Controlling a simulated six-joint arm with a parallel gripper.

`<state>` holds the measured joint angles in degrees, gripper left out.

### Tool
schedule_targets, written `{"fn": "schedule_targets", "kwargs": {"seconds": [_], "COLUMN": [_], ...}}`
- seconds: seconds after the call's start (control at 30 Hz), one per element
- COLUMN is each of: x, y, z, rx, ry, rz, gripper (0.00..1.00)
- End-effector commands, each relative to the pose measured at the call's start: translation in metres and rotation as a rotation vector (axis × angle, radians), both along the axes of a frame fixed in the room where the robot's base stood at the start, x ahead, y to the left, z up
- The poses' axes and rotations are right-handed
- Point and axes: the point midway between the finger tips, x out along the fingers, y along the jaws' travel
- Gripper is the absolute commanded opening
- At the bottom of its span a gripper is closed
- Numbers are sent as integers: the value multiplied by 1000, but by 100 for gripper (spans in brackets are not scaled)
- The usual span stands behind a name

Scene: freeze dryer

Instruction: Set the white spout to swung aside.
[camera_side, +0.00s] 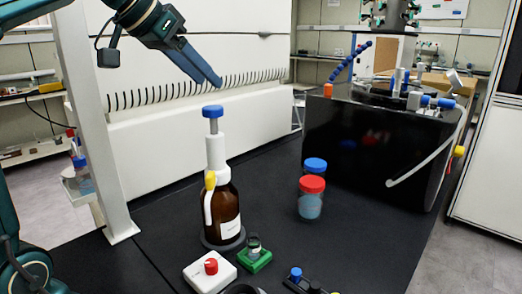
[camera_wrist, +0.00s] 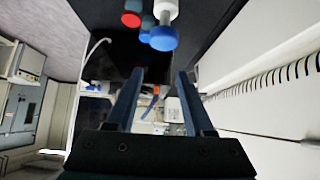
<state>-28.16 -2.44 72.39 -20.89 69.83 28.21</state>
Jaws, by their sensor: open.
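A brown bottle (camera_side: 226,208) stands upright on the black bench with a white dispenser head (camera_side: 216,152) and a blue knob (camera_side: 212,111) on top. The white spout (camera_side: 207,208) hangs down the bottle's left front side, below a yellow part (camera_side: 210,181). My gripper (camera_side: 208,81) is open and empty, above the blue knob and apart from it. In the wrist view the blue knob (camera_wrist: 163,39) and white head (camera_wrist: 166,11) lie beyond my open fingertips (camera_wrist: 160,72). The spout cannot be made out in that view.
Red-lidded (camera_side: 311,185) and blue-lidded (camera_side: 315,165) jars stand right of the bottle. A white block with a red knob (camera_side: 210,267) and a green block (camera_side: 254,260) sit in front. A black machine (camera_side: 375,150) stands at the back right; a white post (camera_side: 92,130) stands left.

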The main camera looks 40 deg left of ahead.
Motion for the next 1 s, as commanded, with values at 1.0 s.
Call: {"fn": "schedule_targets", "kwargs": {"seconds": [1.0], "x": [-67], "y": [-13], "z": [81], "rx": [11], "ry": [-12], "rz": [-34], "gripper": [52]}}
